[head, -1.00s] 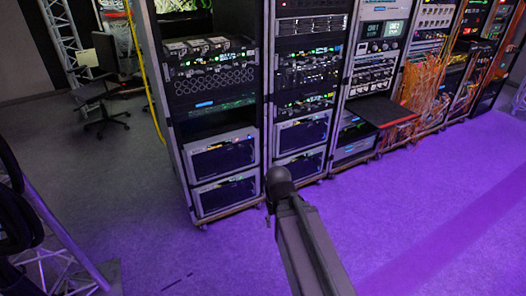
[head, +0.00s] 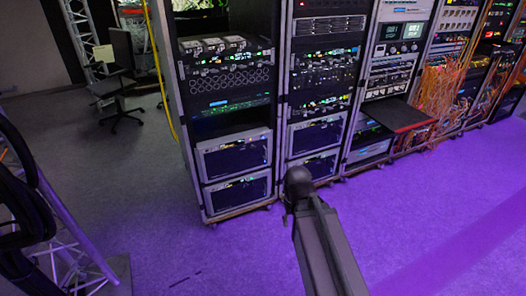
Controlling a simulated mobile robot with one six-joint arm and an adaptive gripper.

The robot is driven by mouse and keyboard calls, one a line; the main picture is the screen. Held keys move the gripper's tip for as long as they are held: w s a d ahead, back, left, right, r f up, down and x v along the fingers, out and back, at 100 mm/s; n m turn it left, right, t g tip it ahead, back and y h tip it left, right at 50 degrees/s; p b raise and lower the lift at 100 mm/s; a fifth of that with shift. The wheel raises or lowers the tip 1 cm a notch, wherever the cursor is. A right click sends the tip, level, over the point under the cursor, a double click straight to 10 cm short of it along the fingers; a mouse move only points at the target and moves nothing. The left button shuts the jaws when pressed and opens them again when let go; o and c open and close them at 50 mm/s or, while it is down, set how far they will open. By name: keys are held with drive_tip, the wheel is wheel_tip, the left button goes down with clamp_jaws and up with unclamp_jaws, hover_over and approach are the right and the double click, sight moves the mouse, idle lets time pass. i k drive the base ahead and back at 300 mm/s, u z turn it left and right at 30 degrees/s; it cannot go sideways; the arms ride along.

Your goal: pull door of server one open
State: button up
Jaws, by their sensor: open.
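Several tall server racks stand in a row across the middle and right of the head view. The leftmost rack (head: 228,121) has glowing equipment above and two framed dark panels (head: 233,154) near its base. The second rack (head: 325,65) beside it has similar framed panels (head: 316,130) low down. I cannot tell which is server one or its door, and no door stands visibly swung out. My arm reaches up from the bottom edge and ends in a dark rounded joint in front of the second rack's base. My gripper is not visible.
Clear purple-lit floor (head: 430,210) lies before the racks. A metal truss with dark cables (head: 70,230) stands at near left. An office chair (head: 115,90) is at back left. A red-edged shelf (head: 400,116) juts from the third rack. Orange cables (head: 445,90) hang farther right.

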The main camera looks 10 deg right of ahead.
sight(226, 162)
drive_tip(key=u, duration=0.05)
drive_tip(key=i, duration=0.95)
drive_tip(key=z, duration=0.1)
